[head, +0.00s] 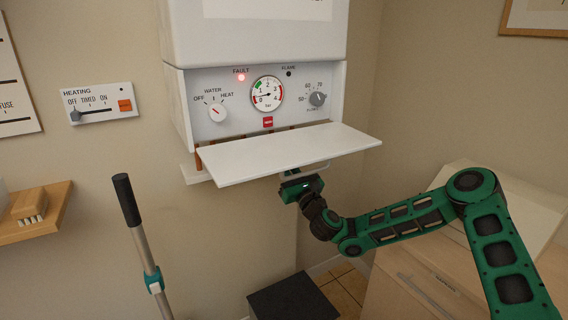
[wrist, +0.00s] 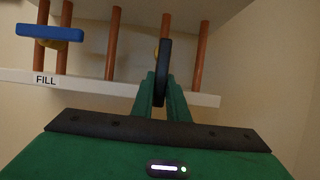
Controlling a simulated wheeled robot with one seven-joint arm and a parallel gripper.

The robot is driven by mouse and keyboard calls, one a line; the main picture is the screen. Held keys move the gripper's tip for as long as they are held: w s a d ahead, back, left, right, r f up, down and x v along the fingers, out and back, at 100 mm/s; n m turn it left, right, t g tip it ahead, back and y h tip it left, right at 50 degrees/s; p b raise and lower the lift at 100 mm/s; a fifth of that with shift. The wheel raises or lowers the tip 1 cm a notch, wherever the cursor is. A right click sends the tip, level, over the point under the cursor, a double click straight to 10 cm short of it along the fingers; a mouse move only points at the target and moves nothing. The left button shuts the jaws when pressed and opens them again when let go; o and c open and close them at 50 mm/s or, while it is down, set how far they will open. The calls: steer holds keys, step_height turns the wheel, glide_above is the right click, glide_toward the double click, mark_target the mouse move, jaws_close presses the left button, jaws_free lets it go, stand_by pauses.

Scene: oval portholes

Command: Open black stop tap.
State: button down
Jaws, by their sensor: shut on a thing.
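The black stop tap (wrist: 164,62) shows in the wrist view as a dark upright lever on a copper pipe, right of centre. My gripper (wrist: 160,92) is under it with its green fingers shut on the lower part of the lever. In the head view my gripper (head: 302,187) is below the boiler's lowered white flap (head: 290,155). The flap hides the tap and the fingertips there.
A blue lever (wrist: 50,32) lies crosswise on the pipes at left, above a white rail (wrist: 100,88) marked FILL. Several copper pipes run up beside the tap. A black box (head: 293,297) stands on the floor below, and a black-handled pole (head: 140,235) leans at left.

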steer(key=shift+f, duration=0.25)
steer(key=c, duration=1.7)
jaws_free()
steer(key=shift+r, duration=0.15)
steer(key=shift+s+d, duration=0.1)
steer(key=shift+s, duration=0.05)
steer(key=shift+v, duration=5.25)
